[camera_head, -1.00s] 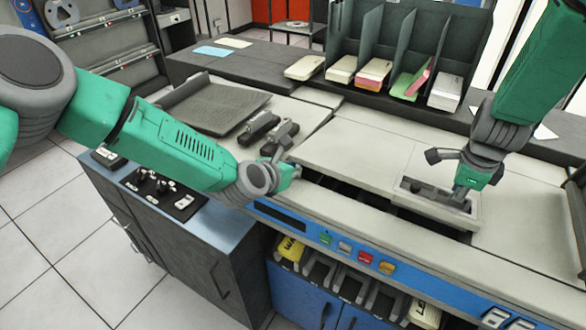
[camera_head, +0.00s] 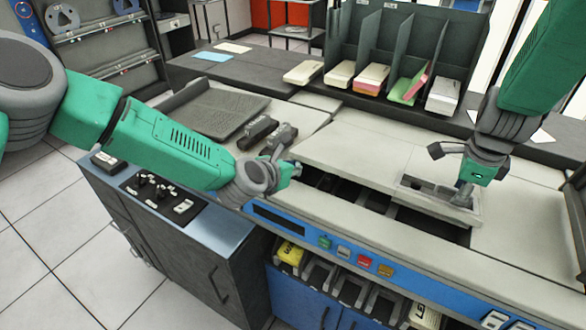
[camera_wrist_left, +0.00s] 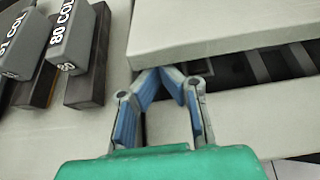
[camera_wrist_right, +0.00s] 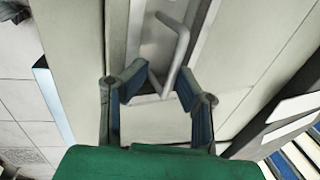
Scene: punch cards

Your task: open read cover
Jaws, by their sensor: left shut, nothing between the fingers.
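The read cover (camera_head: 355,150) is a pale flat panel on the machine, with dark openings showing along its front edge. A recessed grey handle (camera_head: 432,187) sits at its right end; the handle bar also shows in the right wrist view (camera_wrist_right: 182,52). My left gripper (camera_head: 296,170) is shut and empty at the cover's front left corner. In the left wrist view its fingertips (camera_wrist_left: 170,72) meet right at the cover's edge; contact is unclear. My right gripper (camera_head: 464,196) is at the handle. In the right wrist view its fingers (camera_wrist_right: 162,68) stand apart around the handle bar.
A blue front strip with coloured buttons (camera_head: 364,261) runs below the cover. A dark card rack (camera_head: 400,45) stands behind. The machine top right of the cover is clear.

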